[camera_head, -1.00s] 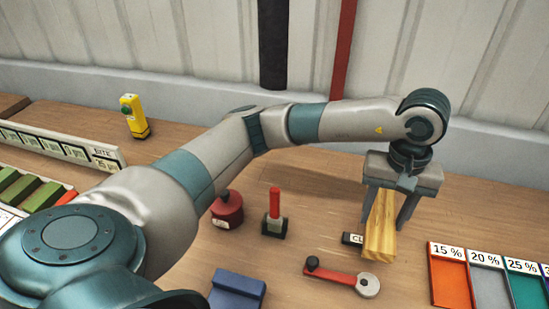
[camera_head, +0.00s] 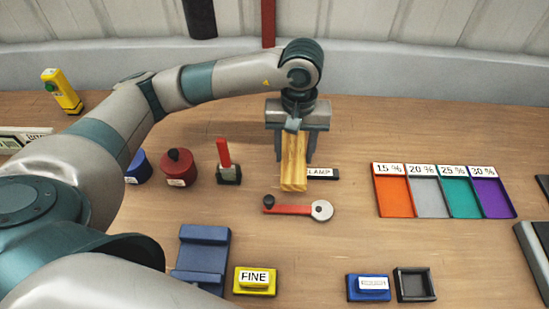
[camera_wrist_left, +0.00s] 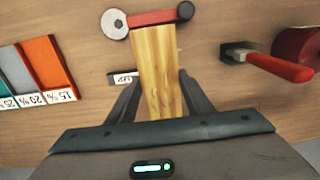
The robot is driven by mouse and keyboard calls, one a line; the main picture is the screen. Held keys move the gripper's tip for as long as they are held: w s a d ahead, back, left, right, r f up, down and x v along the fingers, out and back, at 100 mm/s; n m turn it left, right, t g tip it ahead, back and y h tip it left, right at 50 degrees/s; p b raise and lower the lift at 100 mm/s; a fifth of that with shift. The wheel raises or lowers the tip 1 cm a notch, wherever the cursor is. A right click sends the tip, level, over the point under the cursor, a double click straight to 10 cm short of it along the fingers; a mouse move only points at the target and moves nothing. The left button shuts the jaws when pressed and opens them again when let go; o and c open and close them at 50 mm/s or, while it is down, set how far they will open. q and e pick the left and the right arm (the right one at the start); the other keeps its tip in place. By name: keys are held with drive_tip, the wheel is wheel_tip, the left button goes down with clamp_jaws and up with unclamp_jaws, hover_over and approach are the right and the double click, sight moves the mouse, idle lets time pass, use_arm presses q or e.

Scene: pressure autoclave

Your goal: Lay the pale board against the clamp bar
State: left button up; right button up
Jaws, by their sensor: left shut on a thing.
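The pale board (camera_head: 293,165) is a yellowish wood-grained strip. My left gripper (camera_head: 294,156) is shut on it, with a finger on either side, and the board sticks out toward the front. In the left wrist view the board (camera_wrist_left: 158,65) runs from between the fingers (camera_wrist_left: 158,85) to the red lever. A small dark plate with a label reading "LAMP" (camera_head: 322,173), its left end hidden by the board, lies just right of the board. I cannot tell whether this is the clamp bar, or whether the board touches the table. My right gripper is not in view.
A red lever with a grey disc (camera_head: 321,210) lies just in front of the board. A red-handled block (camera_head: 228,173) and a red pot (camera_head: 178,168) stand to the left. Coloured trays (camera_head: 428,212) lie to the right. Blue and yellow blocks are at the front.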

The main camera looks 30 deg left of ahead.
use_arm(q)
drive_tip(key=a, duration=0.1)
drive_tip(key=a+f+p, duration=0.1)
drive_tip(key=s+a+f, duration=0.1)
drive_tip(key=a, duration=0.1)
drive_tip(key=shift+a+f, duration=0.3)
drive_tip(key=shift+f, duration=0.05)
drive_tip(key=shift+f, duration=0.1)
wheel_tip(320, 180, down, 3)
drive_tip(key=shift+f+p, duration=0.15)
drive_tip(key=shift+p, duration=1.05)
drive_tip(key=shift+f, duration=0.2)
